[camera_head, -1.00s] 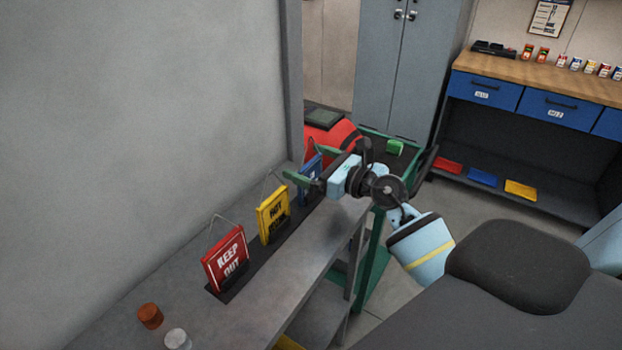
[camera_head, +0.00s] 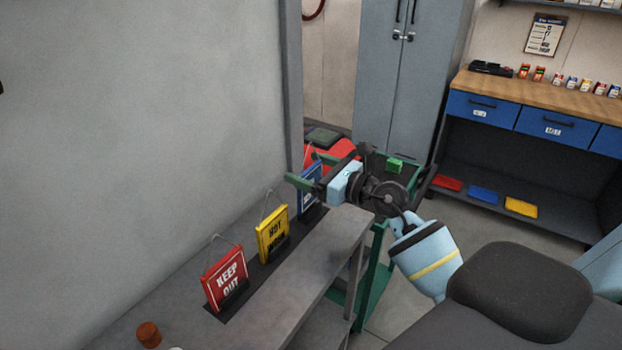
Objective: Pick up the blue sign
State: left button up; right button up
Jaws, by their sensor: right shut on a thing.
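The blue sign (camera_head: 308,201) stands at the far end of the row of signs on the grey bench, its lower part showing below my right gripper. My right gripper (camera_head: 306,176) is shut on the blue sign near its top, with green fingers around it. The gripper hides much of the sign's upper part. I cannot tell whether the sign's bottom is clear of its dark holder. My left gripper is not in view.
A yellow sign (camera_head: 272,234) and a red "KEEP OUT" sign (camera_head: 225,277) stand nearer on the bench (camera_head: 290,302). An orange-brown cylinder (camera_head: 148,334) is at the front. A green cart (camera_head: 372,290) stands beyond the bench, with a red object (camera_head: 325,150) behind the gripper.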

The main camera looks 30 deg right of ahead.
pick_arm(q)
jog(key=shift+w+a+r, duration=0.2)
pick_arm(e)
jog(key=s+a, duration=0.3)
jog(key=s, duration=0.4)
jog(key=s+a+r, duration=0.1)
jog(key=s+a, duration=0.3)
jog(key=s, duration=0.3)
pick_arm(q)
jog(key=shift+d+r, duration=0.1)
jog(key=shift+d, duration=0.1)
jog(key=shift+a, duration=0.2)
pick_arm(e)
jog(key=shift+r, duration=0.1)
